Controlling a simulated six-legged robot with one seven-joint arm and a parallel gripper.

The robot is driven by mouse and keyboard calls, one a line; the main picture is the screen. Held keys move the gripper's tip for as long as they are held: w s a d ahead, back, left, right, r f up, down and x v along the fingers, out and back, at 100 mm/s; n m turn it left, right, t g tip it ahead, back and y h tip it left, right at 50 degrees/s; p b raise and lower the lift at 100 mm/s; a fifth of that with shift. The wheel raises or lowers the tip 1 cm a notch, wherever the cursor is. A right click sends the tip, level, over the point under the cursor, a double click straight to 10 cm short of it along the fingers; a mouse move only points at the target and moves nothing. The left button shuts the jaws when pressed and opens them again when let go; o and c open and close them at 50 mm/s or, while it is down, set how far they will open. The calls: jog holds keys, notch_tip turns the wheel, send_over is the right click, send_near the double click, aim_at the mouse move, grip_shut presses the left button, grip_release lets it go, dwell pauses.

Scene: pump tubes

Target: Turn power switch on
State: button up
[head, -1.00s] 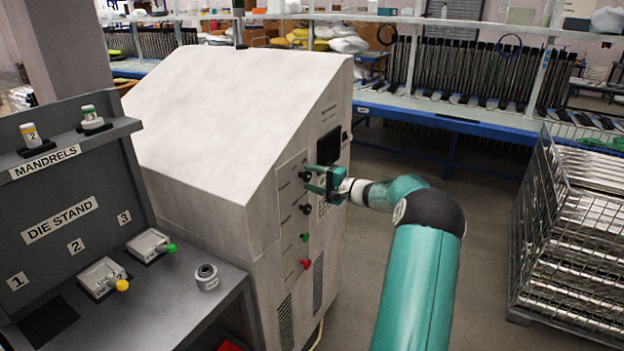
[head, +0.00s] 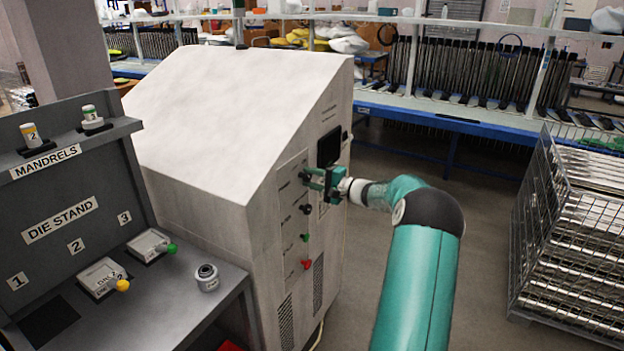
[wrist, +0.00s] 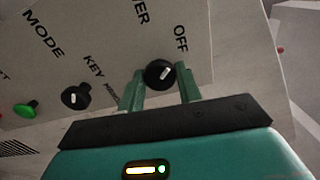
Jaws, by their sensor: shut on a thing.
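The power switch (wrist: 160,74) is a round black knob with a white mark, beside the label "OFF" in the wrist view. My gripper (wrist: 164,88) is shut on this knob, one green finger on each side of it. In the head view my gripper (head: 318,181) is at the upper part of the control panel (head: 292,225) on the white machine, and the knob is largely hidden by the fingers.
A second black knob labelled "MODE" and "KEY" (wrist: 75,96) and a green button (wrist: 26,109) are close by on the panel. A red button (head: 305,264) is lower down. The die stand (head: 60,225) is at left, a wire crate (head: 570,240) at right.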

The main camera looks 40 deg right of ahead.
jog(key=m, duration=0.3)
jog(key=shift+m, duration=0.3)
jog(key=m, duration=0.4)
jog(key=shift+m, duration=0.3)
jog(key=m, duration=0.4)
jog(key=shift+m, duration=2.4)
jog(key=o, duration=0.9)
jog(key=shift+o, duration=0.2)
jog(key=shift+s, duration=0.1)
jog(key=v, duration=1.3)
jog(key=shift+s, duration=0.3)
jog(key=shift+d, duration=0.1)
